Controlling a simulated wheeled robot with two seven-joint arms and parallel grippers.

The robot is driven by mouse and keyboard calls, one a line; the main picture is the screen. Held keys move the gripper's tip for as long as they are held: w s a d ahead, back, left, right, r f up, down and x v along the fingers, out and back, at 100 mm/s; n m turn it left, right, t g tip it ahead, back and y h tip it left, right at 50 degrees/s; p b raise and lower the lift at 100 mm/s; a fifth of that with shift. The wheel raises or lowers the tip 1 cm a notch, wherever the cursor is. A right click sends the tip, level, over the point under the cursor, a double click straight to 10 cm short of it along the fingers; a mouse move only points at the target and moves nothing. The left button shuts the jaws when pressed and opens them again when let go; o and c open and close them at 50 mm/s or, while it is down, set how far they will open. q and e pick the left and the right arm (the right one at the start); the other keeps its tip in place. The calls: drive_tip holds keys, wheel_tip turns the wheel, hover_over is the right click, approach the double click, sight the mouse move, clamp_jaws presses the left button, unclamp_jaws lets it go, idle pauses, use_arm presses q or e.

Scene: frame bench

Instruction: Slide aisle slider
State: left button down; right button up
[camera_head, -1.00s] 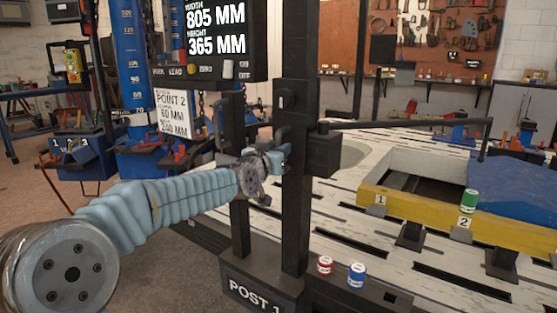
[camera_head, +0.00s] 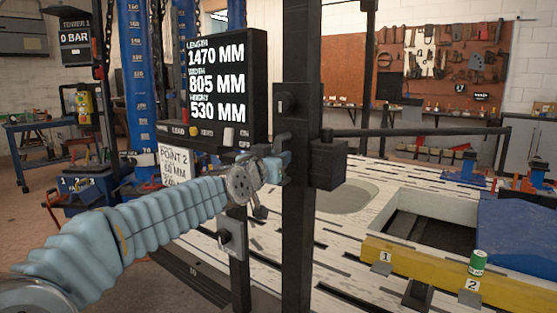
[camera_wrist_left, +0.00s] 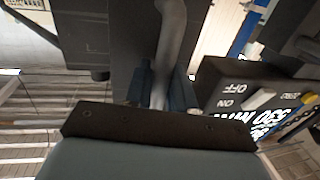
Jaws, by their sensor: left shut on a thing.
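The slider (camera_head: 297,110) is a dark carriage on a tall black post (camera_head: 299,245), with a side block (camera_head: 328,166) and a long horizontal arm (camera_head: 420,132) reaching right. My left gripper (camera_head: 283,160) is at the slider's left side, shut on its handle. In the left wrist view the grey bar of the handle (camera_wrist_left: 170,35) runs between my fingers (camera_wrist_left: 160,88). The display (camera_head: 224,88) reads length 1470 mm, width 805 mm, height 530 mm. My right gripper is not in view.
A second, thinner post with a grey box (camera_head: 231,238) stands just left of the main post. At right is a pit with a yellow front beam (camera_head: 440,272), a green can (camera_head: 478,262) on it and a blue cover (camera_head: 530,235). A "POINT 2" card (camera_head: 174,165) hangs below the display.

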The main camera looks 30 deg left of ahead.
use_arm(q)
drive_tip(key=c, duration=1.1)
unclamp_jaws()
drive_tip(key=shift+s+f, duration=0.1)
drive_tip(key=shift+s, duration=0.05)
drive_tip(key=s+d+b, duration=0.1)
drive_tip(key=s+b, duration=0.2)
drive_tip(key=s, duration=1)
drive_tip(key=shift+s+d+b, duration=0.25)
drive_tip(key=shift+d+b, duration=0.05)
